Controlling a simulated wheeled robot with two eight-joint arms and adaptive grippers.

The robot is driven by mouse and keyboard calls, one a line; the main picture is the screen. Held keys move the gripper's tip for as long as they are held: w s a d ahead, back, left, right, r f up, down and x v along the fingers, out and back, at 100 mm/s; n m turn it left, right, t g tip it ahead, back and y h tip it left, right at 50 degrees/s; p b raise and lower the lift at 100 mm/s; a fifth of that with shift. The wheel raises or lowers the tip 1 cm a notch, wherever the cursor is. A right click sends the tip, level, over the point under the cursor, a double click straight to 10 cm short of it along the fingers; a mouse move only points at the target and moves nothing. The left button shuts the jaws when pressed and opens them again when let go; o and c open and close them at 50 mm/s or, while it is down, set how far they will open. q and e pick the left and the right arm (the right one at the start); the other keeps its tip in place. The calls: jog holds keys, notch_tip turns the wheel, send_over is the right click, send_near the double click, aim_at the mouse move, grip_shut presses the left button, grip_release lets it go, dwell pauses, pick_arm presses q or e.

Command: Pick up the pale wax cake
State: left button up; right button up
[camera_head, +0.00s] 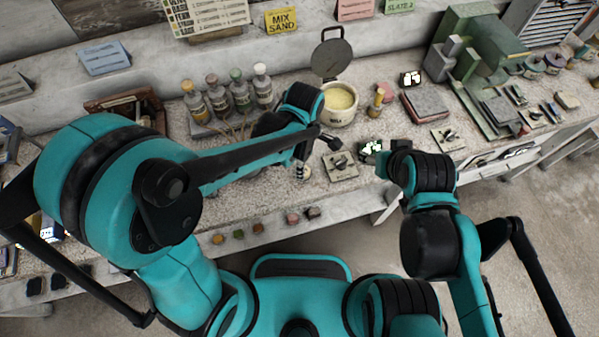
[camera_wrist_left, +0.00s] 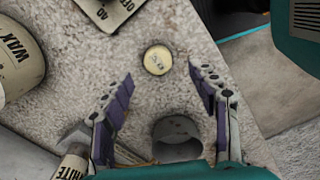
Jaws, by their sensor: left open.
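The cake is apart from both fingers.
A wax pot (camera_wrist_left: 18,62) stands left of the cake; it also shows in the head view (camera_head: 340,110). A switch plate (camera_wrist_left: 108,8) lies close by. Several bottles (camera_head: 226,95) stand at the back. The bench's front edge (camera_wrist_left: 235,95) is right of the cake.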

pick_arm(q)
jog(key=f+b, duration=0.1)
jog(key=f, duration=0.1)
jog(key=f+b, duration=0.1)
jog(key=f, duration=0.2)
jog(key=shift+w+d+f, duration=0.1)
jog(key=shift+w+f, duration=0.1)
jog(key=shift+f, duration=0.05)
jog(key=shift+r, duration=0.1)
jog(key=shift+c, duration=1)
jog(key=c, duration=0.9)
